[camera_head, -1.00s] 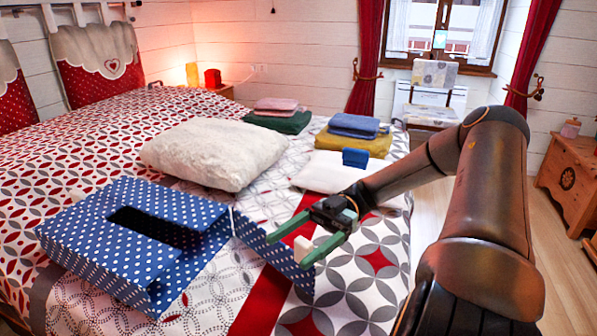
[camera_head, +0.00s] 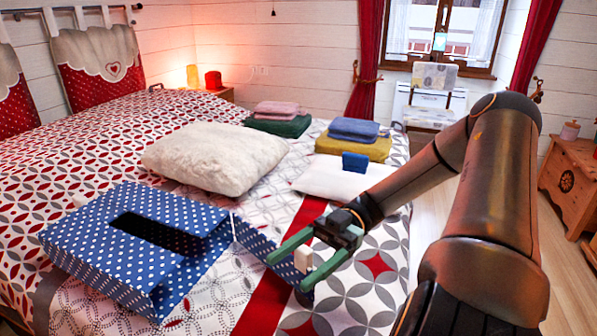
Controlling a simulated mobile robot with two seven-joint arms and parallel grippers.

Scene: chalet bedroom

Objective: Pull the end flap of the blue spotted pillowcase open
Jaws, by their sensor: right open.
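The blue spotted pillowcase (camera_head: 110,240) lies on the bed at the lower left, box-like, with a dark slot in its top. Its end flap (camera_head: 256,243) stands out to the right from the case, swung away from the opening. My right gripper (camera_head: 289,272) is at the flap's outer end, its two green fingers spread apart. The flap's far end is partly hidden behind the fingers. My left gripper is not in view.
A fluffy cream pillow (camera_head: 215,158) lies behind the case. A white pillow (camera_head: 330,182), with a small blue object (camera_head: 355,161) at its edge, lies behind my right gripper. Folded textiles (camera_head: 353,140) are farther back. The patterned bed is clear at the lower middle.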

